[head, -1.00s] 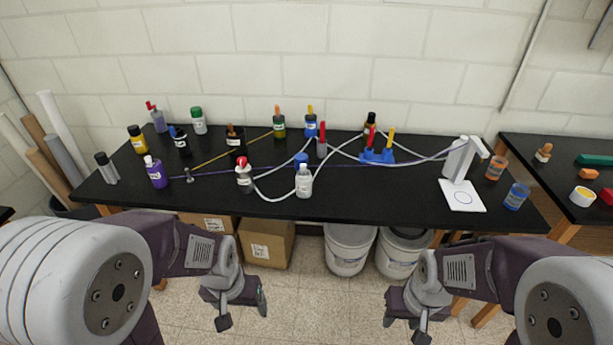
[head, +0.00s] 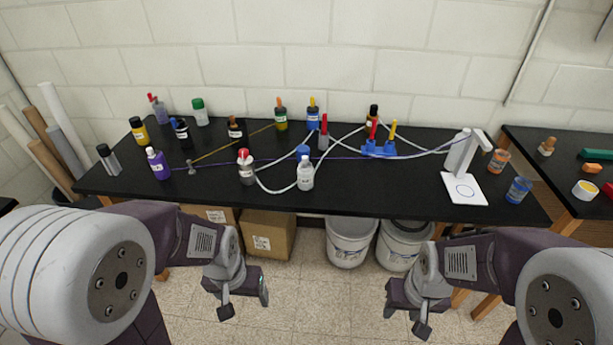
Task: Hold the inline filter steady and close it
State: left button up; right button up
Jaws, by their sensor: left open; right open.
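I cannot tell for sure which item is the inline filter. A clear bottle with a blue cap (head: 305,173) stands upright near the table's front edge, where white tubing (head: 277,191) meets it. A red-handled piece (head: 323,134) stands behind it. A blue block with a red and a yellow lever (head: 379,147) sits to the right, with tubing around it. My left gripper (head: 243,300) is open and empty, low in front of the table. My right gripper (head: 405,311) is also open and empty, low at the right. Both are well apart from the tabletop items.
The black table (head: 400,198) holds several bottles, including a red-capped one (head: 246,168) and a purple one (head: 158,165). A white stand (head: 464,165) is at the right. Purple and yellow cords cross the top. Buckets (head: 348,243) and a cardboard box (head: 268,236) stand below.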

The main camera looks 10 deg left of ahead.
aim_at(305, 176)
jog(key=i+j+z, duration=0.4)
jog(key=j+z, duration=0.15)
jog(key=i+j+z, duration=0.15)
jog(key=j+z, duration=0.15)
jog(key=i+j+z, duration=0.1)
jog(key=j+z, duration=0.15)
jog(key=j, duration=0.15)
jog(key=j+z, duration=0.3)
jog(key=i+j+z, duration=0.1)
jog(key=j+z, duration=0.15)
jog(key=j, duration=0.25)
